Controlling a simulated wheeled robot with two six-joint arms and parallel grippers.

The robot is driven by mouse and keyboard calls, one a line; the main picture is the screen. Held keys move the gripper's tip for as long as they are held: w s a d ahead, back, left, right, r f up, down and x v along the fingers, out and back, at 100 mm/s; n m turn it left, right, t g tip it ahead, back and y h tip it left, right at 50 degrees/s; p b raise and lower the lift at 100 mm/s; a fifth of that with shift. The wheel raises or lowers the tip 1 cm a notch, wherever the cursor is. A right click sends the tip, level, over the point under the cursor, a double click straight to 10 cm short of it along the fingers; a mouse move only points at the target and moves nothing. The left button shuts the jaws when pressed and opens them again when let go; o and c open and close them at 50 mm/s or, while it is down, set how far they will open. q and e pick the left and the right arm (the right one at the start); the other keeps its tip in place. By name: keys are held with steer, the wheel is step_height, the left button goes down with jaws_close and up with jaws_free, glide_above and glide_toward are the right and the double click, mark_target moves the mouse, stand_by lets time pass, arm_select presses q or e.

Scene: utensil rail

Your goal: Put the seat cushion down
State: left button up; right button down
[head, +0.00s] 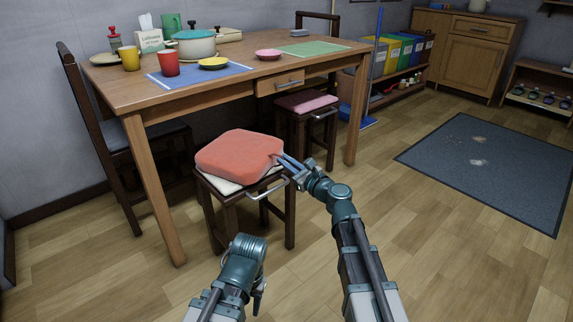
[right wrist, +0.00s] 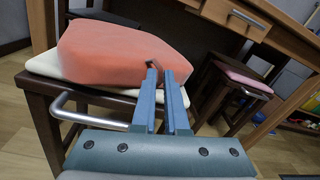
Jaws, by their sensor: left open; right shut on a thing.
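The coral-red seat cushion (head: 238,152) is over a dark wooden stool (head: 289,215) with a cream seat pad (head: 222,185). It sits slightly askew; I cannot tell if its full weight rests there. My right gripper (head: 282,160) is shut on the cushion's right corner. In the right wrist view the fingers (right wrist: 160,80) reach a small dark tab at the cushion's (right wrist: 120,50) edge. The cream pad (right wrist: 60,70) shows below it. My left gripper (head: 258,298) is low in the head view, open and apart from the cushion.
The stool has a metal handle (head: 267,190) on its front. A second stool (head: 307,102) with a pink pad stands behind it, by the laid table (head: 118,92). A chair (head: 90,110) is at left. The floor at right is clear up to the dark mat (head: 500,165).

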steer(key=c, duration=0.9)
jaws_free()
steer(key=shift+c, duration=0.2)
steer(key=v, duration=1.2)
